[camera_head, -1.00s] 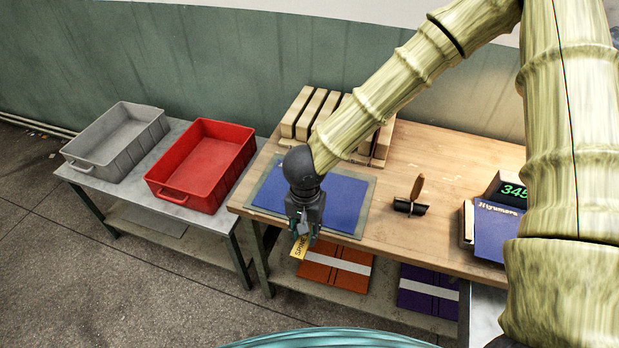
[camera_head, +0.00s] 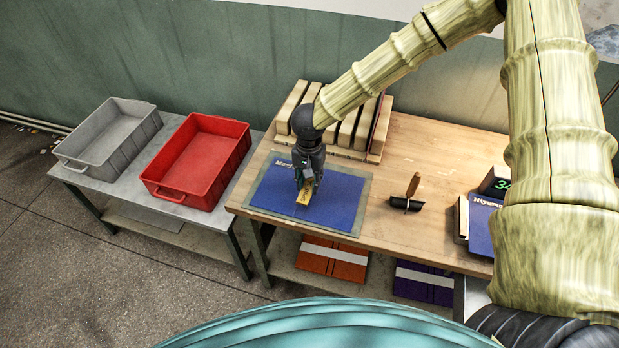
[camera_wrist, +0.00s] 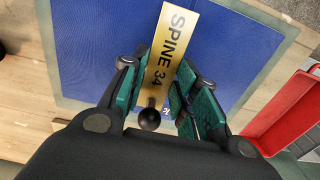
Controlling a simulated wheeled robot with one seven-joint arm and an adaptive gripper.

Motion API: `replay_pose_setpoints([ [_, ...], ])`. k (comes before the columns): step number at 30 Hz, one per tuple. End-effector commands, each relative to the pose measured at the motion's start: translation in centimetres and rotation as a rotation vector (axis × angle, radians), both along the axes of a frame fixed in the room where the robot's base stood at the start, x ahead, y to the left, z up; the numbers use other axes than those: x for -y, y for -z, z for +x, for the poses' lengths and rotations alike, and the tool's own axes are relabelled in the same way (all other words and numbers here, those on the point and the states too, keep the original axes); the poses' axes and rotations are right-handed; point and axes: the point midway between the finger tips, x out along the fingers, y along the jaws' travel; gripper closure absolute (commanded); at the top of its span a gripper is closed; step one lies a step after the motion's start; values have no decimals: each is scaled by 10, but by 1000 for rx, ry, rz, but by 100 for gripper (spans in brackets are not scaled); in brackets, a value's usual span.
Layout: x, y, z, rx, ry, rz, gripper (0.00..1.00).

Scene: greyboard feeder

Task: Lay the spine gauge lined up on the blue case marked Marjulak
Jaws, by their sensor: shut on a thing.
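The spine gauge is a brass-yellow plate (camera_wrist: 172,45) lettered "SPINE 34" with a dark round knob (camera_wrist: 149,118). My gripper (camera_head: 308,186) is shut on the gauge, which also shows in the head view (camera_head: 304,196). The open blue case (camera_head: 335,199) lies flat on a grey-green mat (camera_head: 262,209), its lettering partly hidden by my gripper; "Marj" shows. In the wrist view the gauge is over the blue case (camera_wrist: 95,50) and tilted to its edges. I cannot tell whether it touches the case.
Wooden blocks (camera_head: 345,130) stand in a rack behind the mat. A wooden-handled tool (camera_head: 412,188) rests on a black holder to the right. A blue case marked Hiyumara (camera_head: 482,222) is further right. A red bin (camera_head: 203,160) and a grey bin (camera_head: 108,135) stand on the left table.

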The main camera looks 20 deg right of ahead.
Motion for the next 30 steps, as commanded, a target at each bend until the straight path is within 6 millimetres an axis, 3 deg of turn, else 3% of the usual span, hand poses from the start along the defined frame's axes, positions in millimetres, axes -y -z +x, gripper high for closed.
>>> replay_pose_setpoints([
  [11, 10, 1, 24, 0, -1, 0, 100],
  [21, 9, 35, 24, 1, -3, -1, 100],
  [30, 9, 38, 24, 1, -3, 0, 100],
])
